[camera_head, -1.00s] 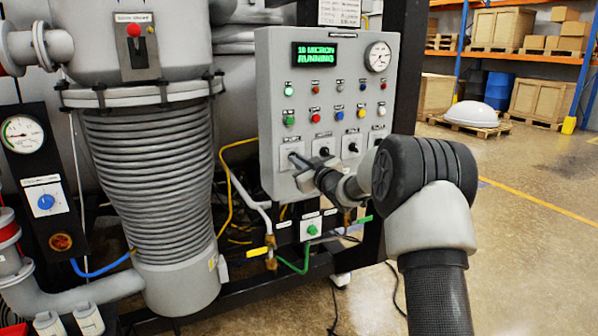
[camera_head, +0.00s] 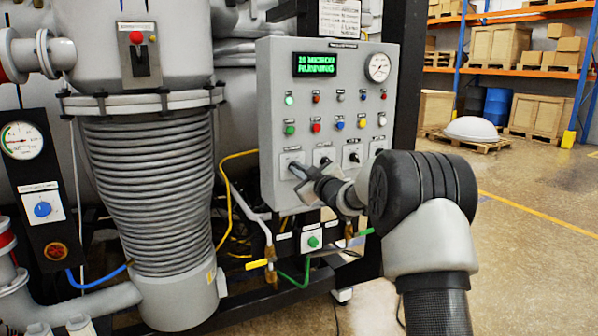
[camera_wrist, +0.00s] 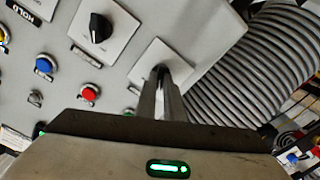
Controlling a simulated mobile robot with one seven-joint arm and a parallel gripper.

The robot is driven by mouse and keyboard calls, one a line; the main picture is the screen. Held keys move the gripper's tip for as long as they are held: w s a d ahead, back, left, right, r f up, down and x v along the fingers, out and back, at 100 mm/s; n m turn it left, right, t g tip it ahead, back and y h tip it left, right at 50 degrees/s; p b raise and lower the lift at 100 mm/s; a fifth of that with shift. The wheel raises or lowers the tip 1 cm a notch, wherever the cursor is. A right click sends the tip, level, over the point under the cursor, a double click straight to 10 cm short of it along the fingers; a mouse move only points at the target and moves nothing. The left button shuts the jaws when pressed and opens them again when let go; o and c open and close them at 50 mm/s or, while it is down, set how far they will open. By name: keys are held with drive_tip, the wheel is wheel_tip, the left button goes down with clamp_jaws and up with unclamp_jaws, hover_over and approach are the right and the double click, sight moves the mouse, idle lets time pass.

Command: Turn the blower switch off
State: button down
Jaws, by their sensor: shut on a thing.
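The grey control panel (camera_head: 270,110) stands in the middle of the head view. Its bottom row holds dark rotary switches on pale square plates. My gripper (camera_head: 294,168) is at the leftmost switch plate (camera_head: 286,159) of that row, reaching in from the right. In the wrist view, my gripper (camera_wrist: 161,82) has its fingers close together, shut on that switch's knob (camera_wrist: 162,70), which is mostly hidden behind them. The switch's label cannot be read, so I cannot tell by name whether it is the blower switch. The neighbouring black knob (camera_wrist: 98,27) is free in the wrist view.
The panel carries a green-lit display (camera_head: 317,64), a round gauge (camera_head: 378,67) and several coloured buttons. A ribbed grey column (camera_head: 148,190) stands to the left. A small green-button box (camera_head: 313,241) sits below the panel. Open floor (camera_head: 535,235) lies to the right.

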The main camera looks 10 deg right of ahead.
drive_tip(key=c, duration=1.9)
unclamp_jaws()
drive_tip(key=shift+o, duration=0.2)
drive_tip(key=p+v, duration=0.1)
drive_tip(key=v, duration=1.6)
drive_tip(key=shift+s+p, duration=0.2)
drive_tip(key=shift+p, duration=0.1)
drive_tip(key=shift+d+r, duration=0.1)
drive_tip(key=shift+r, duration=0.05)
